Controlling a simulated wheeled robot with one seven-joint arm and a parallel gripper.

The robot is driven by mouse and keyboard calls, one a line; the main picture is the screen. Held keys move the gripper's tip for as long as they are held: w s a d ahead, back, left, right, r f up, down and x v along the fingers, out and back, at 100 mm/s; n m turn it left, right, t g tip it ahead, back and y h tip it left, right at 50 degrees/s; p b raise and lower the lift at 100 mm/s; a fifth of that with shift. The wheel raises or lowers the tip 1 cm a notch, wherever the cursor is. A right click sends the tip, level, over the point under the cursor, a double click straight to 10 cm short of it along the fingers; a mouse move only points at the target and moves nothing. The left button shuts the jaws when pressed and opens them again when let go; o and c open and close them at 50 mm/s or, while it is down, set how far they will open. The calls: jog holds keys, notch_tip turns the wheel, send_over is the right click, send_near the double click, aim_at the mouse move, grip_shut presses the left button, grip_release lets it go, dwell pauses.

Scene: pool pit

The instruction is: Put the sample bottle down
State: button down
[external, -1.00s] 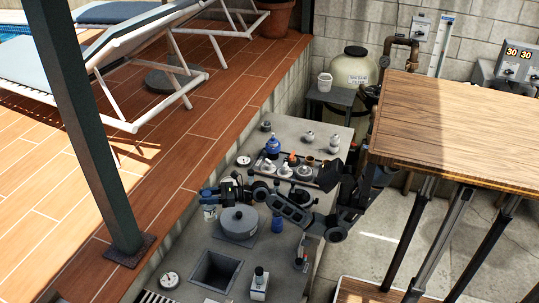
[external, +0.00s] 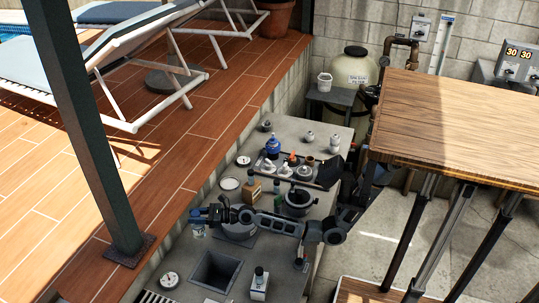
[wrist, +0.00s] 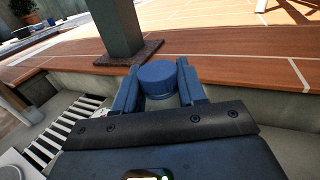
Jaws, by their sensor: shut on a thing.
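The sample bottle (external: 198,231) is a small pale bottle with a label. In the wrist view its blue cap (wrist: 158,76) sits between the two fingers, with a bit of clear body below it. My gripper (external: 203,217) is shut on it near the cap; the fingers also show in the wrist view (wrist: 158,88). The bottle looks roughly upright beside the wall at the deck side of the grey counter (external: 195,257). I cannot tell whether its base touches the counter.
A square sink opening (external: 216,270), a dial gauge (external: 170,280) and a white bottle (external: 260,284) are nearer the front. A dark post (wrist: 117,30) rises from the deck.

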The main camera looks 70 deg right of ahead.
aim_at(199, 227)
jog(key=shift+f+b, duration=0.65)
jog(key=shift+f, duration=2.7)
jog(key=c, duration=0.6)
grip_release()
jog(key=shift+c, duration=0.2)
jog(key=shift+s, duration=0.15)
jog(key=p+v, duration=0.1)
jog(key=v, duration=1)
jog(key=shift+s+d+p, duration=0.15)
jog(key=shift+s+p, duration=0.1)
jog(key=shift+p, duration=0.15)
jog(key=shift+d, duration=0.1)
